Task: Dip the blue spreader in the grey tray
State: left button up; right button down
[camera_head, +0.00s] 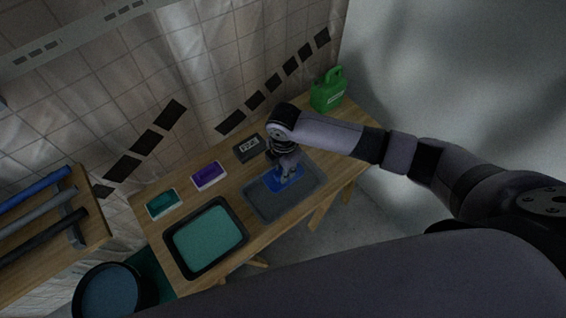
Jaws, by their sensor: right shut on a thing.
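The grey tray (256,204) lies at the right front part of the wooden table. The blue spreader (271,182) is over or in this tray, mostly under my right gripper. My right gripper (285,176) points down and is shut on the blue spreader. I cannot tell whether the spreader touches the tray floor. My left gripper is not in view.
A black tray with teal content (207,236) sits left of the grey tray. A teal block (163,204), a purple block (208,175) and a dark labelled box (248,148) line the back. A green jug (327,93) stands at the far right. A bucket (108,292) is at lower left.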

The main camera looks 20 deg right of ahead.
notch_tip(320, 180, down, 6)
jog(key=b, duration=0.5)
jog(key=shift+r+b, duration=0.15)
jog(key=shift+b, duration=0.15)
jog(key=shift+f, duration=0.35)
jog(key=shift+f+b, duration=0.65)
jog(key=shift+f, duration=0.75)
jog(key=shift+r, duration=0.1)
notch_tip(320, 180, up, 8)
jog(key=p, duration=0.8)
